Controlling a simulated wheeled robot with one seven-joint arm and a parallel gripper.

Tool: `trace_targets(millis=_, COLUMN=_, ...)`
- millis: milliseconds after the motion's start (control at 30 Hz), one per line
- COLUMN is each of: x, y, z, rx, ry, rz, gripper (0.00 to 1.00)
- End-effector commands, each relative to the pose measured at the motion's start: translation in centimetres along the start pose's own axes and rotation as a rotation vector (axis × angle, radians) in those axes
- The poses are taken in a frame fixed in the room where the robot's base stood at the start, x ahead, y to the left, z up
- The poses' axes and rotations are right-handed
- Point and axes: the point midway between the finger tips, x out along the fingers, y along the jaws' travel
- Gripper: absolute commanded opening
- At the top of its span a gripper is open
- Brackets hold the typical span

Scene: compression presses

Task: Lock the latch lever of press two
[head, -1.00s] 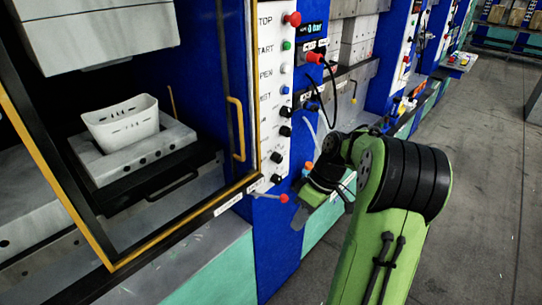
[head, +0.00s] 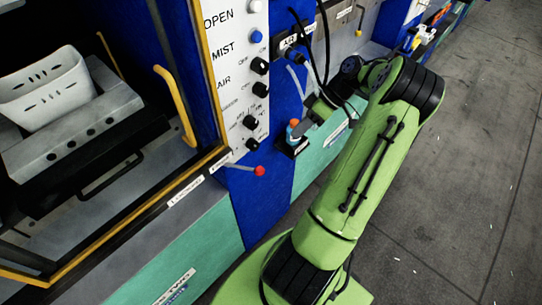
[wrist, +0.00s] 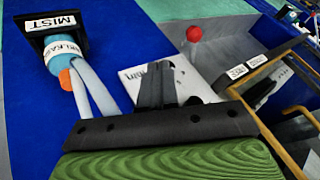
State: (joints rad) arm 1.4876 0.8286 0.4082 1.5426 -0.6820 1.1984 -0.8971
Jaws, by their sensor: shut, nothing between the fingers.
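The latch lever (head: 259,171) is a thin rod with a red ball tip. It sticks out to the right from a small labelled mount below the press's control panel. Its red ball also shows in the wrist view (wrist: 194,34), beyond my fingers. My gripper (head: 304,127) is above and to the right of the red ball in the head view, partly hidden by dark cables and its own body. In the wrist view my gripper's dark fingers (wrist: 157,80) are together and empty, apart from the ball. I cannot read the small label by the lever.
A spray bottle (head: 293,131) with blue and orange parts stands in a black holder beside my gripper. It is large at the upper left of the wrist view. A yellow door handle (head: 176,105) and a white basket-shaped part (head: 45,88) are left. Grey floor (head: 450,180) lies open right.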

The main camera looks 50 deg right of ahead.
Motion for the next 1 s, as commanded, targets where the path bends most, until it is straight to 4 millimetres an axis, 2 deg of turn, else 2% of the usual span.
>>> trace_targets(millis=167, x=3.0, y=0.0, z=0.1, rx=0.001, ry=-0.003, rz=-0.004, gripper=0.0)
trace_targets(millis=500, x=10.4, y=-0.1, z=0.1, rx=0.001, ry=-0.003, rz=-0.004, gripper=0.0)
trace_targets(millis=600, x=10.6, y=-2.1, z=-0.1, rx=0.0, ry=-0.003, rz=-0.001, gripper=0.0)
trace_targets(millis=700, x=11.0, y=-3.2, z=-0.3, rx=0.0, ry=-0.002, rz=-0.001, gripper=0.0)
trace_targets(millis=1000, x=11.2, y=-3.8, z=-0.3, rx=0.0, ry=-0.001, rz=0.0, gripper=0.0)
